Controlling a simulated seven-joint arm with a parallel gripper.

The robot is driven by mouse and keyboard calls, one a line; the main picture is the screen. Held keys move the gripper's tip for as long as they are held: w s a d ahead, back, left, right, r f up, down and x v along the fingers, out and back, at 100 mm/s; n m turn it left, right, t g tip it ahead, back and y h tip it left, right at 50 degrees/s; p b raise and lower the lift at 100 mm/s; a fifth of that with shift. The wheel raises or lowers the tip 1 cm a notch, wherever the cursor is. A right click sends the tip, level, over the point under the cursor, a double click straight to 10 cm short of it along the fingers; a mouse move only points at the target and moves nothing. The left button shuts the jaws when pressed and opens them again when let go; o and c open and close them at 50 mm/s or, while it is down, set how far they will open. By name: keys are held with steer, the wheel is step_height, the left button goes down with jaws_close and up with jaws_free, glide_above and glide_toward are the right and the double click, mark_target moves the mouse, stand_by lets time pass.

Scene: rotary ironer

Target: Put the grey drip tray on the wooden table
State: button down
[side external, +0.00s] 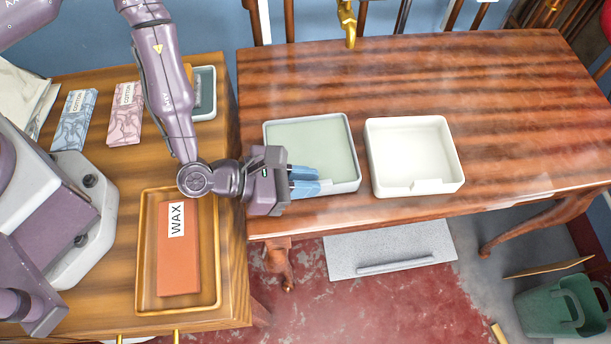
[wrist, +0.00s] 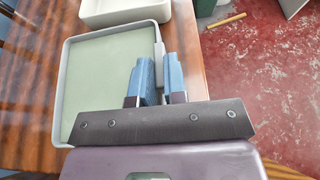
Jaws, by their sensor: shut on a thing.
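The grey drip tray (side external: 354,160) is square, with a low grey rim and a pale green inside. It is level over the front left part of the wooden table (side external: 480,90); I cannot tell whether it rests fully on the wood. My gripper (side external: 304,183) reaches in from the left at the tray's front side, its blue fingers shut on the grey tab there. In the wrist view the tray (wrist: 66,100) lies ahead and left, and the tab (wrist: 160,60) runs between my fingers (wrist: 161,85). The dark gripper body hides the tray's near corner.
A white tray (side external: 412,155) stands just right of the drip tray. A brass tap (side external: 347,22) is at the table's back edge. On the left cabinet, a wooden tray (side external: 147,250) holds an orange wax block (side external: 178,260). The table's right side is clear.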

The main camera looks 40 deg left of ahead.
steer(key=shift+f, duration=0.1)
steer(key=c, duration=1.2)
jaws_free()
steer(key=shift+o, duration=0.2)
